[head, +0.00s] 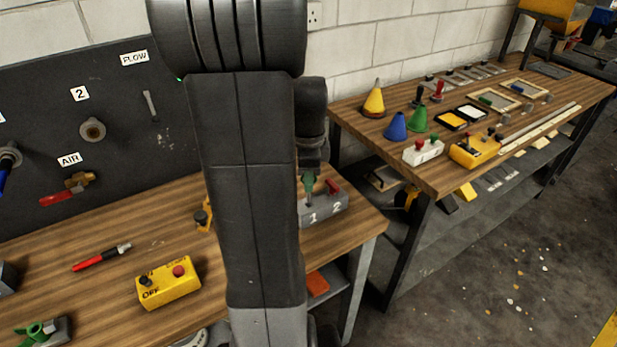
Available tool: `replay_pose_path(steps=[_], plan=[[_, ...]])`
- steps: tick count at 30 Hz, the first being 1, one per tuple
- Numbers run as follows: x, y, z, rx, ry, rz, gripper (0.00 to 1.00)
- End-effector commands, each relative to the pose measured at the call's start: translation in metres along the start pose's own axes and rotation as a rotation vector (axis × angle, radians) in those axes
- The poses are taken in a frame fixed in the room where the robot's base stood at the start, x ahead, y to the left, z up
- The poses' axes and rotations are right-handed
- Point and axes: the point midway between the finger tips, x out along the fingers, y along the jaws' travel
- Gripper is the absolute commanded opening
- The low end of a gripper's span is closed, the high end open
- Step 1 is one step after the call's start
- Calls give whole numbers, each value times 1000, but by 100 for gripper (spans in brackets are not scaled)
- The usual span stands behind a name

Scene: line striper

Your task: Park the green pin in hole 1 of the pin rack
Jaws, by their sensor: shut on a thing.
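The pin rack (341,206) is a grey block with white numbers 1 and 2 on its front, near the right edge of the wooden bench. The green pin (308,185) is upright at the rack's 1 side, its top up at my gripper. My gripper (311,172) points down over that side and is shut on the green pin; its fingers are small and dark here. I cannot tell whether the pin's lower end is inside hole 1 or just above it. A red pin (333,186) stands at the 2 side. My arm hides the rack's left end.
A dark panel with valves stands behind. A second bench (384,149) with cones and stamps is at the right.

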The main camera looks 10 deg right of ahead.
Motion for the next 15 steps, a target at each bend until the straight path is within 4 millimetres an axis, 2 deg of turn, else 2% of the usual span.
replay_pose_path(steps=[15], plan=[[8, 0, 0, 0, 0, 1, 0]])
